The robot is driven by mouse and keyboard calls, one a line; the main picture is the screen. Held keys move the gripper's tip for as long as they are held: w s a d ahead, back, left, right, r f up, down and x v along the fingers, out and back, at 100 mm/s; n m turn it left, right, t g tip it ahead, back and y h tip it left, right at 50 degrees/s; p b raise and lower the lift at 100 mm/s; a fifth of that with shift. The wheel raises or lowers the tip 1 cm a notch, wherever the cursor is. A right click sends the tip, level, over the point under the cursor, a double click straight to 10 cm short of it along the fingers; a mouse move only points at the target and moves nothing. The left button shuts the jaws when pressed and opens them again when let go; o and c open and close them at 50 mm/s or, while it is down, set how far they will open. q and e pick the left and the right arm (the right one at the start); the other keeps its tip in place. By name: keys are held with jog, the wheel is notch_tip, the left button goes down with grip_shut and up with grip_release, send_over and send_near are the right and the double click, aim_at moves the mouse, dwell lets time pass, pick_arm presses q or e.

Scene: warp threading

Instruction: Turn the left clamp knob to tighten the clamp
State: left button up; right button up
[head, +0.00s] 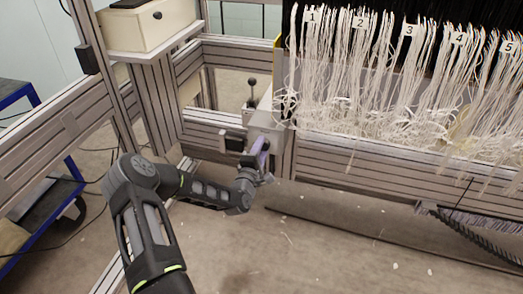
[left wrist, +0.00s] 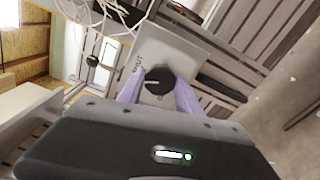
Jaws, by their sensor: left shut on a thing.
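The left clamp knob (left wrist: 158,82) is round and black with a pale line on its face. It sits on a light grey plate (left wrist: 172,48) with dark lettering in the left wrist view. My left gripper (left wrist: 160,90) is shut on the knob, with one purple finger on each side of it. In the head view my left gripper (head: 262,158) is at the grey clamp box (head: 268,124) on the frame, and the knob is hidden there. My right gripper is in neither view.
White threads (head: 365,90) in numbered bundles hang right of the clamp box. A metal beam (head: 400,165) runs below them. A black-knobbed lever (head: 252,90) stands behind the box. A blue cart (head: 45,210) is at the left. The floor below the beam is mostly clear.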

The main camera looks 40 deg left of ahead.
pick_arm(q)
jog(key=m+b, duration=0.1)
jog(key=m, duration=0.4)
dwell(0.4)
jog(key=o, duration=1.4)
jog(key=shift+c, duration=0.2)
jog(key=p+v, duration=0.1)
jog(key=v, duration=0.6)
jog(key=shift+s+d+p, duration=0.15)
jog(key=shift+s+p, duration=0.2)
jog(key=shift+s, duration=0.05)
